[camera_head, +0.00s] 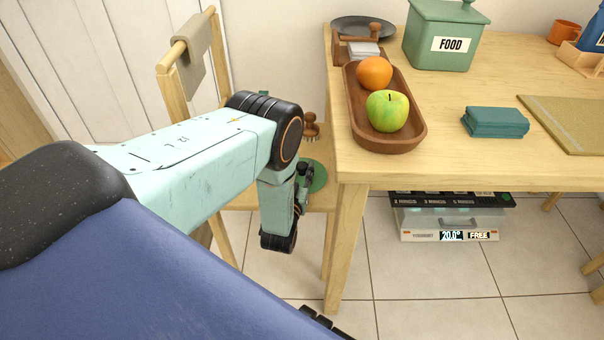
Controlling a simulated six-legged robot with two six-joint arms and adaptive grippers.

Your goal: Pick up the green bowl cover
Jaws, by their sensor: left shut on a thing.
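The green bowl cover (319,176) is a flat green disc, low beside the table's left end. It is partly hidden behind my left gripper. My left gripper (306,183) reaches down from the left arm and is shut on the cover, at the side of the disc nearest the arm. The fingertips are small and dark, so the exact contact is hard to see.
The wooden table (450,165) stands close on the right. On it are a wooden tray (412,148) with an orange and an apple, a green FOOD box (440,40) and folded cloths (495,122).

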